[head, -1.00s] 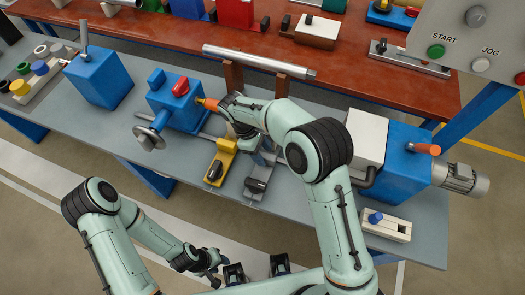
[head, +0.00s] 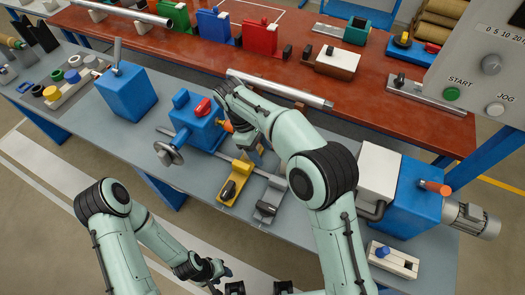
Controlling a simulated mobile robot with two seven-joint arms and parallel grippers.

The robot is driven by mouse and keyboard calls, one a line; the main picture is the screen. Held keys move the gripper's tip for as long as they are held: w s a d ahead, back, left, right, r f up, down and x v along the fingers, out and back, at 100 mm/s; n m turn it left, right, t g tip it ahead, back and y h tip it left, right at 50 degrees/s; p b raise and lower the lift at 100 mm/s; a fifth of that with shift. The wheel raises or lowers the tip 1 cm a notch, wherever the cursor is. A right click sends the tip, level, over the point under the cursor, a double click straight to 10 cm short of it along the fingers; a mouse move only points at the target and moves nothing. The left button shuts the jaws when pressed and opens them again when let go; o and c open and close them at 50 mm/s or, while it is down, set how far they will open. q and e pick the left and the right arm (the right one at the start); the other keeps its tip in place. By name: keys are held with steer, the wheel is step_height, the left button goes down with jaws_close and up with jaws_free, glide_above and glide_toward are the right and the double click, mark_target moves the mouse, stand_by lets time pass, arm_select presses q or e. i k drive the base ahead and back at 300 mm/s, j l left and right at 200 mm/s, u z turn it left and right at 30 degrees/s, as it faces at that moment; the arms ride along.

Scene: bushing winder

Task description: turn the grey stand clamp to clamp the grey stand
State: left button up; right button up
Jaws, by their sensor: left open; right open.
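The grey stand clamp (head: 266,208) is a black knob on the near end of the grey stand's foot (head: 274,190). The upper part of the grey stand is largely hidden behind my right arm. The yellow stand (head: 240,172), with its own black knob (head: 229,190), stands just to its left. My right gripper (head: 246,141) is over the stands, beyond the grey clamp and apart from it. It is mostly hidden by its own wrist, open and seemingly empty. My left gripper (head: 220,271) is open and empty in front of the bench's near edge.
A blue tailstock (head: 197,128) with a handwheel (head: 168,153) stands left of the stands. A blue drive housing (head: 420,195) with a motor is at the right. A white block with a blue knob (head: 382,252) lies near the front right. A metal bar (head: 280,91) lies behind.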

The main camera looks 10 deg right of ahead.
mark_target(267, 210)
steer(key=k, duration=1)
